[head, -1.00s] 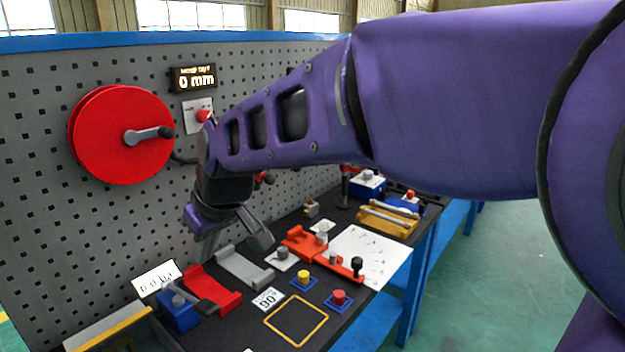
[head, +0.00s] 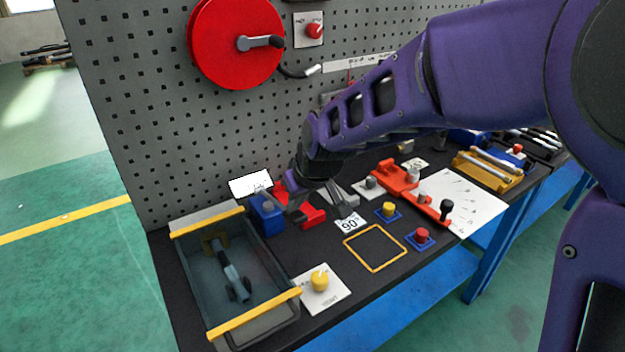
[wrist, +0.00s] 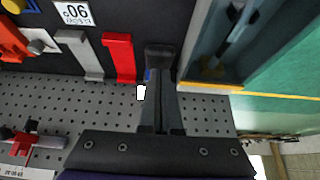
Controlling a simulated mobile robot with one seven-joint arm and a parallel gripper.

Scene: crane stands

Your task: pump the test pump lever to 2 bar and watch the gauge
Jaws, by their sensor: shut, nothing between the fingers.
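A small blue box (head: 266,217), which looks like the test pump, sits on the black bench top between a tray and a red bracket. A white card (head: 251,183) stands behind it. My gripper (wrist: 160,85) is shut and empty. In the head view it is low over the bench at the blue box's right, by the red bracket (head: 309,216). In the wrist view a dark block is at the fingertips, and the fingers hide most of the blue box (wrist: 148,75). The lever is hard to make out behind my gripper. I cannot make out a gauge dial or reading.
A grey tray with yellow edges (head: 256,324) holds a tool at left. A yellow knob on a white plate (head: 320,279), a yellow button (head: 389,209) and a red button (head: 422,235) stand in front. A pegboard (head: 140,110) with a red reel (head: 235,42) rises behind.

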